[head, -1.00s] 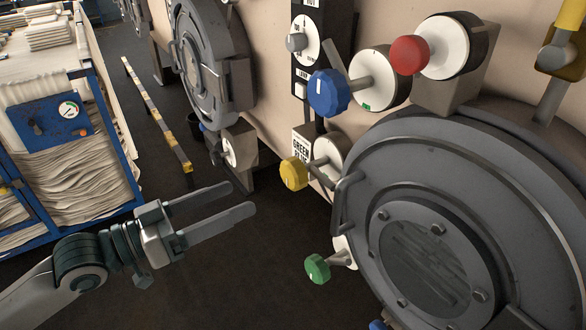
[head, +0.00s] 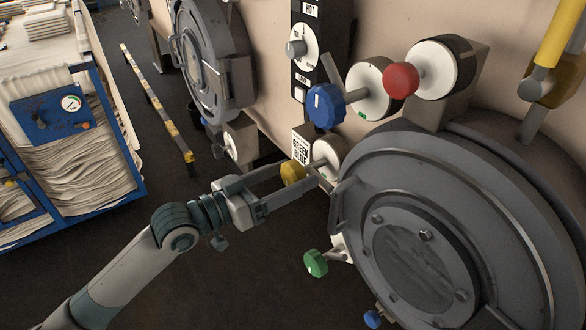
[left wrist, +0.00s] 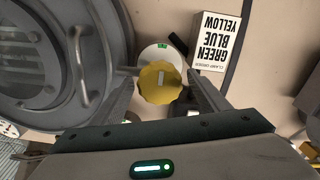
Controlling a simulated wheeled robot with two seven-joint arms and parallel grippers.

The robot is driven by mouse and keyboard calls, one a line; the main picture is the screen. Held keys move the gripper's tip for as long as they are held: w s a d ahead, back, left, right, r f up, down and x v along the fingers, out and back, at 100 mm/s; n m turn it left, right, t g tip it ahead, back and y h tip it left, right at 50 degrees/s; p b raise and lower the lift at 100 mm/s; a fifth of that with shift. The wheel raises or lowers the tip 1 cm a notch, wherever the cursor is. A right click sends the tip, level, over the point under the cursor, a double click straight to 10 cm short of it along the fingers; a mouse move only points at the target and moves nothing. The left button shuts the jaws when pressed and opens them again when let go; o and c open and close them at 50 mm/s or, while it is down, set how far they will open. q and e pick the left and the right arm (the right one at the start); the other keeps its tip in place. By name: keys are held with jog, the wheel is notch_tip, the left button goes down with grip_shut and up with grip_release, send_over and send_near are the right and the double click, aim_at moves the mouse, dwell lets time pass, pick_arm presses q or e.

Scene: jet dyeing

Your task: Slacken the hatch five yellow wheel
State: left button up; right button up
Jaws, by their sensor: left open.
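The yellow wheel (head: 292,173) sits on a short stem in front of a white round dial (head: 326,158), left of the big grey hatch (head: 440,225). In the left wrist view the yellow wheel (left wrist: 160,83) shows in the middle, with the white dial (left wrist: 160,55) behind it. My left gripper (head: 295,186) is open, with one finger on each side of the yellow wheel. Its fingers (left wrist: 164,95) flank the wheel in the left wrist view; contact cannot be made out. My right gripper is not in view.
A blue wheel (head: 326,106) and a red wheel (head: 401,80) stand above, and a green wheel (head: 316,263) below. A grey hatch handle (left wrist: 80,62) is close to the gripper. A clamp order label (left wrist: 208,42) is on the wall. A blue-framed cart (head: 75,150) stands at left.

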pick_arm(q)
jog(key=shift+w+d, duration=0.25)
jog(key=shift+d, duration=0.1)
jog(key=c, duration=1.1)
jog(key=shift+o, duration=0.2)
